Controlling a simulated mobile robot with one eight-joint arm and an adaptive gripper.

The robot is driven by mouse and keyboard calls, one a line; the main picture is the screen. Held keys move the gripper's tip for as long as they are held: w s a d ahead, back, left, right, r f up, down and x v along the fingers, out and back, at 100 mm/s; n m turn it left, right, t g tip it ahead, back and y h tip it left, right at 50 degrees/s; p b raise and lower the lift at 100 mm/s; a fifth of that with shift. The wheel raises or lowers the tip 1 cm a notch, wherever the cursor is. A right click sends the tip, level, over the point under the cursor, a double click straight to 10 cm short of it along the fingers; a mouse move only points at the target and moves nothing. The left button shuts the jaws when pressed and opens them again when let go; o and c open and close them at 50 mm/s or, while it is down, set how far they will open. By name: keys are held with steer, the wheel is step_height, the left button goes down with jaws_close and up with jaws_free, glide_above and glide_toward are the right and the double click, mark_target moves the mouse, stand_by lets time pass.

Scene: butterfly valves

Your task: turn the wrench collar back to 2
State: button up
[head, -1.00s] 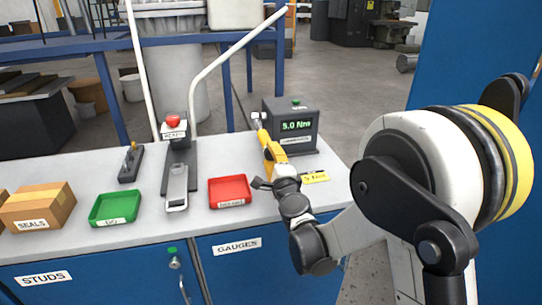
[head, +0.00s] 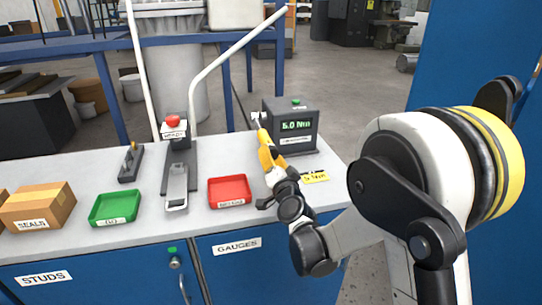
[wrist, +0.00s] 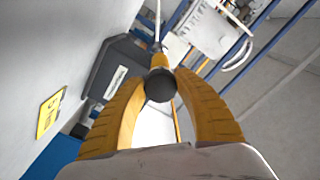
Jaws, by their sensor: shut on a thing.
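The wrench shows in the wrist view as a dark round end (wrist: 160,85) with a short yellow section and thin metal shaft beyond it. My gripper (wrist: 161,88) has its yellow fingers on both sides of this dark end and is shut on it. In the head view my gripper (head: 264,140) is at the left of the tester box (head: 290,125), and most of the wrench is hidden. The tester's green display looks like 6.0 Nm. Any numbers on the collar are too small or hidden to read.
A yellow label (head: 315,177) lies in front of the tester. A red tray (head: 229,191), a green tray (head: 115,208), a clamp-like fixture with a red knob (head: 173,121) and a cardboard box (head: 38,206) stand to the left. The bench between the fixture and tester is mostly clear.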

steer(key=n, duration=0.5)
steer(key=shift+d+n, duration=0.1)
steer(key=shift+n, duration=0.3)
steer(key=n, duration=0.5)
steer(key=shift+n, duration=0.4)
steer(key=o, duration=1.2)
steer(key=shift+w+f, duration=0.1)
steer(key=v, duration=1.2)
steer(key=shift+d, duration=0.2)
